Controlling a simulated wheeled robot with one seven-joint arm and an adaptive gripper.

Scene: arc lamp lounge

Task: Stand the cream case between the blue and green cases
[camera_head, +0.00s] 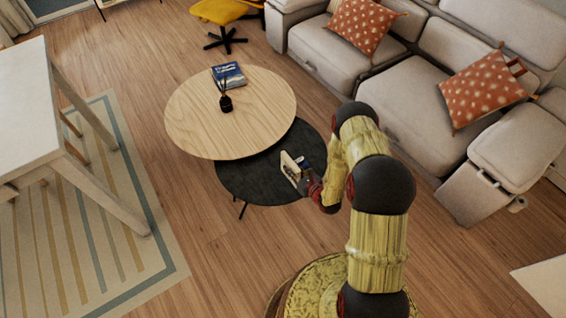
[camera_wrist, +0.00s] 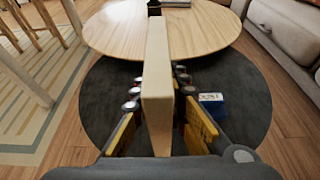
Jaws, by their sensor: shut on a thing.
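The cream case (camera_wrist: 157,85) is upright and edge-on between my fingers in the wrist view. My gripper (camera_wrist: 158,105) is shut on it, with a dark finger on each side. In the head view the cream case (camera_head: 289,166) shows as a pale slab at my gripper (camera_head: 304,182), over the right part of the low dark round table (camera_head: 250,182). A blue case (camera_wrist: 211,99) with a pale top is on the dark table, just right of my right finger. I cannot make out a green case; the held case and my fingers hide part of the table.
A higher light-wood round table (camera_head: 205,122) overlaps the dark one and carries a blue book (camera_head: 228,74) and a dark bottle (camera_head: 225,103). A grey sofa (camera_head: 410,90) stands to the right. A white table (camera_head: 25,105) is at left. The dark tabletop's left part is clear.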

